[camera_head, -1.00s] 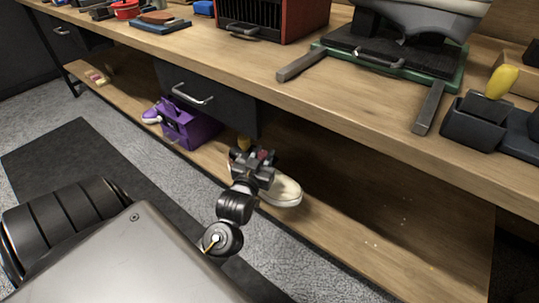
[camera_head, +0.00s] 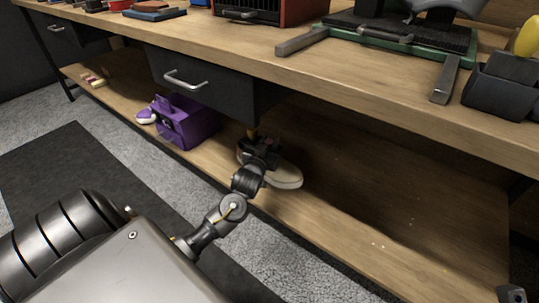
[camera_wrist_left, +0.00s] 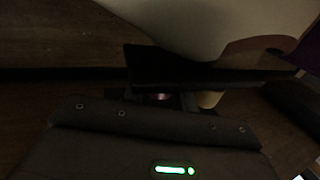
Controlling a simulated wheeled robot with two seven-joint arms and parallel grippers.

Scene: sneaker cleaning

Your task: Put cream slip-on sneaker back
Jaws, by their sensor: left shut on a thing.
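The cream slip-on sneaker (camera_head: 287,177) is at the lower shelf (camera_head: 390,235), under the bench's drawer, with its toe pointing right. My left gripper (camera_head: 262,152) is shut on the sneaker at its rear part and hides much of it. In the left wrist view the sneaker (camera_wrist_left: 215,25) is a pale shape at the top, against the dark gripper (camera_wrist_left: 205,72). That view is very dark. I cannot tell whether the sole rests fully on the shelf. A small dark part at the lower right corner may belong to my right arm; no right jaws show clearly.
A purple caddy (camera_head: 185,122) and a purple-and-white shoe (camera_head: 147,115) stand left on the shelf. A yellow item (camera_head: 252,132) shows just behind the gripper. The drawer (camera_head: 200,85) and tabletop (camera_head: 300,70) hang above. The shelf right of the sneaker is clear.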

